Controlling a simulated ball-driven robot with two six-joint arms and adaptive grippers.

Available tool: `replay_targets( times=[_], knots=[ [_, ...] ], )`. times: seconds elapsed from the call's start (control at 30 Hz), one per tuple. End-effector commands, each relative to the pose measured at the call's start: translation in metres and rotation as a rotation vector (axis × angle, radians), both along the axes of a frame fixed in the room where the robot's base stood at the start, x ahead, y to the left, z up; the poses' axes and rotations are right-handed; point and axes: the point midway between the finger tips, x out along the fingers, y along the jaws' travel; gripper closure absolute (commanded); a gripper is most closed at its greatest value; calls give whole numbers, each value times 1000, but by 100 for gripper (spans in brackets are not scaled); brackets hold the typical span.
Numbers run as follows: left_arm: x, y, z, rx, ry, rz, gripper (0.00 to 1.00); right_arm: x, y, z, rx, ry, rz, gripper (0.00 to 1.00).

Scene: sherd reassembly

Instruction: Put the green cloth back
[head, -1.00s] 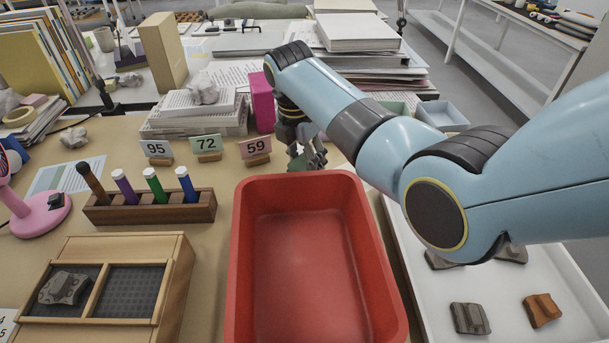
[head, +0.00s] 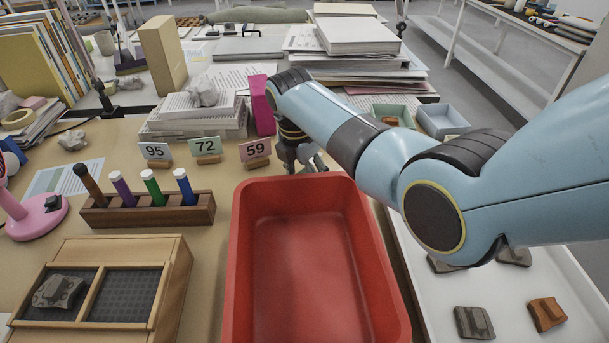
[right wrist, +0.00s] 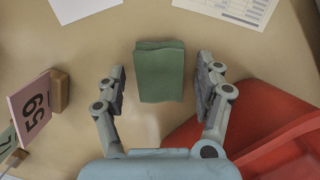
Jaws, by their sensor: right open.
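The folded green cloth (right wrist: 160,72) lies on the tan table in the right wrist view. It sits between the two spread fingers of my right gripper (right wrist: 161,68), with a gap on each side. In the head view my right gripper (head: 303,162) is low over the table, just behind the red tub and beside the "59" card. I cannot make out the cloth in the head view; the gripper and tub appear to hide it. My left gripper is out of view.
The red tub (head: 240,260) stands close in front of the gripper. Number cards (head: 255,150) and a pink box (head: 262,105) are close by. A wooden marker rack (head: 150,210) is at left. A white tray (head: 540,270) with sherds lies at right. A small green tray (head: 405,117) stands behind the arm.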

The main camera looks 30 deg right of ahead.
Motion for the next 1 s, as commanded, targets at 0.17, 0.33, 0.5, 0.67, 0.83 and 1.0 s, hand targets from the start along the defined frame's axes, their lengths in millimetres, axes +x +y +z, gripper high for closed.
replay_targets(
  times=[0.17, 0.33, 0.5, 0.67, 0.83, 1.0],
  knots=[
    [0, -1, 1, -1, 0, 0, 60, 0, 0, 5, 0, -1, 0, 30],
    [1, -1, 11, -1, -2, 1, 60, 0, 4, 33, 1, -5, 1, 30],
    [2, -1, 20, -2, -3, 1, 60, -2, 10, 72, 0, -4, 1, 30],
    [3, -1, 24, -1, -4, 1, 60, -4, 14, 102, 1, -3, -1, 30],
    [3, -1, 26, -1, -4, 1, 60, -5, 17, 119, 0, -1, 0, 30],
    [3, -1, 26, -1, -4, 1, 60, -5, 17, 122, 0, 0, 0, 30]
  ],
)
